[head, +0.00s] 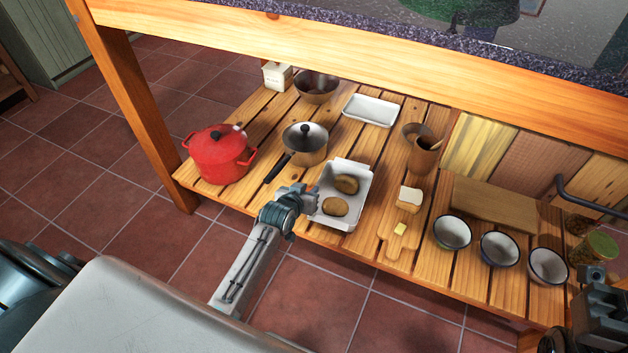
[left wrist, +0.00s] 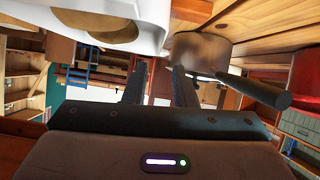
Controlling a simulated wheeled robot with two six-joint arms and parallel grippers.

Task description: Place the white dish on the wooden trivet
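A white dish (head: 323,212) with two potatoes in it stands on the slatted wooden shelf, near the front edge. In the left wrist view its white side (left wrist: 146,10) fills the upper left. My left gripper (head: 309,197) is at the left side of this dish. In the left wrist view its two fingers (left wrist: 160,80) are apart with nothing between them; contact with the dish cannot be told. A flat wooden board (head: 493,203) lies at the right, and a small paddle-shaped board (head: 397,241) is nearer; which is the trivet is unclear. My right gripper (head: 604,310) shows partly, lower right.
A saucepan (head: 304,143) with a dark handle and a red pot (head: 219,155) stand left of the dish. An empty white tray (head: 370,110) lies behind. Several enamel bowls (head: 499,249), butter (head: 400,229) and a jar (head: 596,247) are at right. The tabletop (head: 350,45) overhangs the shelf.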

